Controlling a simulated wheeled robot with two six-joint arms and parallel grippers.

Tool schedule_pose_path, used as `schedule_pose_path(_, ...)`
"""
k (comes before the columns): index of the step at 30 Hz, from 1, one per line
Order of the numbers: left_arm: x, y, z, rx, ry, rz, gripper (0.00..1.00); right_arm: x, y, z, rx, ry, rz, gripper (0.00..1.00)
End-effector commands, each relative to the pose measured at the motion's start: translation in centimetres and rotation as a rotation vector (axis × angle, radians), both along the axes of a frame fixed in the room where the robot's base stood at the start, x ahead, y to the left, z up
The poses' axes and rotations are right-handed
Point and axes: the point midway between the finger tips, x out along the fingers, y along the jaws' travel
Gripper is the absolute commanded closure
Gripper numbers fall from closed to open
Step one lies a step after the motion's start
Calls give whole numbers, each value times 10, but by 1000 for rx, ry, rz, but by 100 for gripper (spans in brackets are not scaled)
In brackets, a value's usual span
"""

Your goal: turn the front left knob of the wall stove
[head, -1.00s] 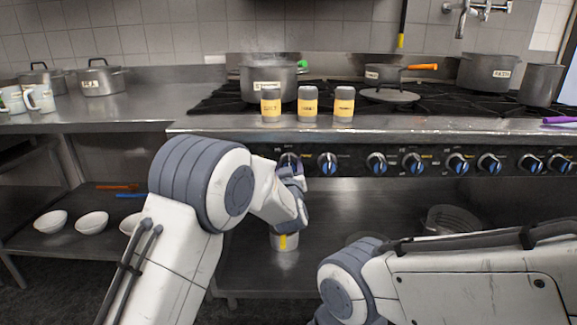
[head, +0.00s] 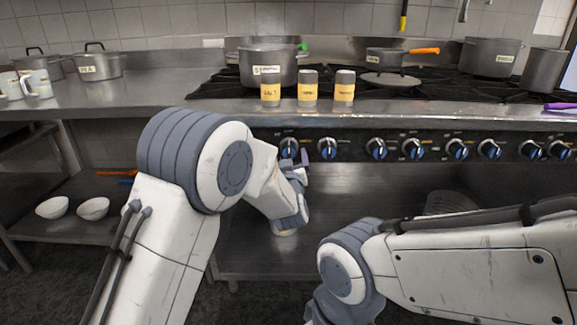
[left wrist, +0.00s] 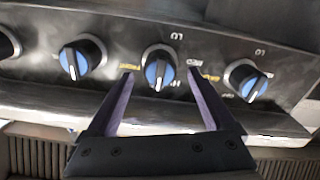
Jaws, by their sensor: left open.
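The wall stove's front panel (head: 350,140) carries a row of blue-and-black knobs. The leftmost knob (head: 289,148) shows just left of my left gripper's purple fingers (head: 304,158) in the head view; a second knob (head: 327,148) is to their right. In the left wrist view, my left gripper (left wrist: 161,75) is open and empty, its two fingers on either side of a middle knob (left wrist: 158,69). Other knobs flank it at left (left wrist: 80,60) and right (left wrist: 246,80). Whether the fingers touch the knob, I cannot tell. My right gripper is out of view.
Three yellow-labelled jars (head: 308,90) stand on the stove's front ledge, near a large pot (head: 262,70). A pan with an orange handle (head: 395,58) sits on the burners. White bowls (head: 93,208) lie on the lower shelf at left.

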Motion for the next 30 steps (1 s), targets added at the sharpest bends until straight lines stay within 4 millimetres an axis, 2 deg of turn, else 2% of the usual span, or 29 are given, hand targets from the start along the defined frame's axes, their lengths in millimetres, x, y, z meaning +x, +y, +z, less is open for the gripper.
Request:
schedule_pose_path(1,-12,-1,2,0,1,-2,13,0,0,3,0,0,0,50)
schedule_pose_path(6,-44,-1,1,2,2,-4,13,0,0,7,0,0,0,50)
schedule_pose_path(12,-65,0,0,1,2,-1,13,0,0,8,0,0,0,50)
schedule_pose_path(25,-68,2,-2,2,16,-4,13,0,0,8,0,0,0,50)
schedule_pose_path(30,-74,27,-23,26,189,-46,13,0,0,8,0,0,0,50)
